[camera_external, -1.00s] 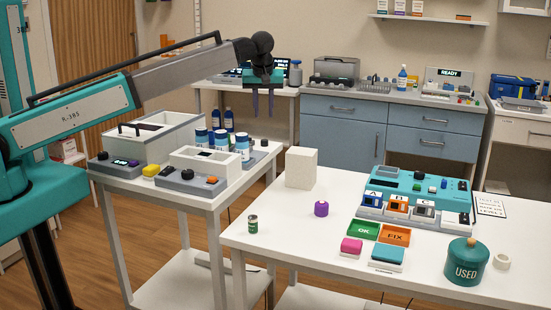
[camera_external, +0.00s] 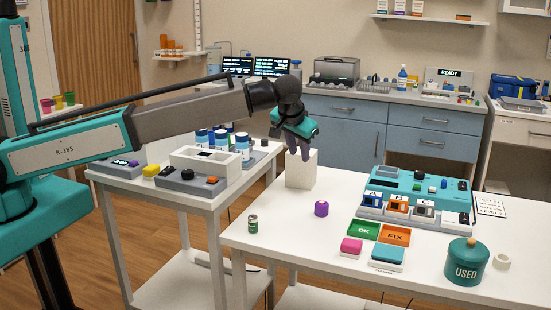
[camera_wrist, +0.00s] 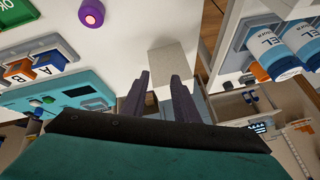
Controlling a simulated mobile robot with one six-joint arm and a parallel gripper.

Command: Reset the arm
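My gripper (camera_external: 298,157) hangs at the end of my teal and grey arm, tilted downward. In the outside view it overlaps the top of a white block (camera_external: 302,175) on the front white table. In the wrist view its two dark fingers (camera_wrist: 161,76) stand apart with nothing held between them. The block (camera_wrist: 172,62) shows beyond the fingertips. I cannot tell how far the gripper is above or behind the block.
A purple knob-like piece (camera_external: 321,209), a small can (camera_external: 253,224), a teal device (camera_external: 418,188), green and orange trays (camera_external: 395,235) and a teal USED jar (camera_external: 467,262) stand on the front table. Blue-labelled bottles (camera_external: 242,147) stand on the left table (camera_external: 208,198).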

